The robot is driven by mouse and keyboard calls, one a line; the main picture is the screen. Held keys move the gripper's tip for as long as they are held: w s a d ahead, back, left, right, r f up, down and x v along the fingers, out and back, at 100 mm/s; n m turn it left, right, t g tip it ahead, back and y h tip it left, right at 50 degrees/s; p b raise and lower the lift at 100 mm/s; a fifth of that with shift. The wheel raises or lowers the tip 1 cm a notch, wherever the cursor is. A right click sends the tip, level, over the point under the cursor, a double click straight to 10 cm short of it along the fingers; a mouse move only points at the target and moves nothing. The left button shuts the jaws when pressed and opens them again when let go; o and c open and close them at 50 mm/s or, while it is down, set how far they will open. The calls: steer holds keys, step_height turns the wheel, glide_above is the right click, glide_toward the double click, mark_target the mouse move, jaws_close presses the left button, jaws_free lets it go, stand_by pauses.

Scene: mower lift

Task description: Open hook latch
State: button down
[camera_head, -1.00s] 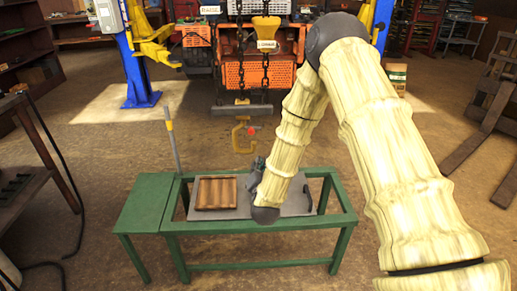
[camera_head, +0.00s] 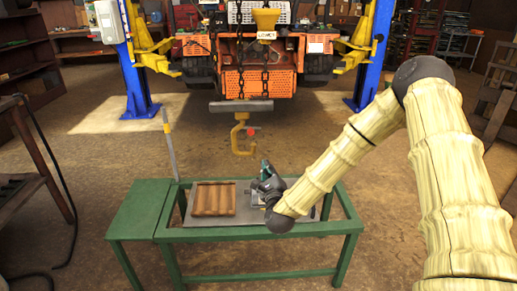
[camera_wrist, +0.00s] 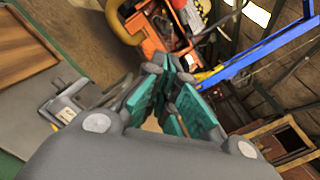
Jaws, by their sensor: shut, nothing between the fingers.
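A yellow hook (camera_head: 240,138) hangs below a grey crossbar (camera_head: 241,106), under chains in front of the orange mower. A small red part (camera_head: 251,132) shows at the hook's right side; I cannot tell the latch's position. The curved yellow end (camera_wrist: 122,22) at the top of the wrist view looks like part of the hook. My gripper (camera_head: 265,170) is below and slightly right of the hook, over the green bench, and apart from it. Its teal fingers (camera_wrist: 168,98) are drawn together with nothing between them.
The green bench (camera_head: 138,208) carries a grey plate (camera_head: 190,217) and a wooden tray (camera_head: 213,199). A grey clamp-like part (camera_wrist: 62,105) sits by the plate. The orange mower (camera_head: 228,82) stands between blue lift posts (camera_head: 137,75). Floor between bench and mower is open.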

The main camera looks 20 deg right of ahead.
mark_target(251, 130)
steer(key=w+r+p, duration=0.1)
steer(key=w+r, duration=0.3)
steer(key=w, duration=0.7)
steer(key=shift+d+m, duration=0.2)
steer(key=shift+m, duration=0.2)
steer(key=shift+r, duration=0.1)
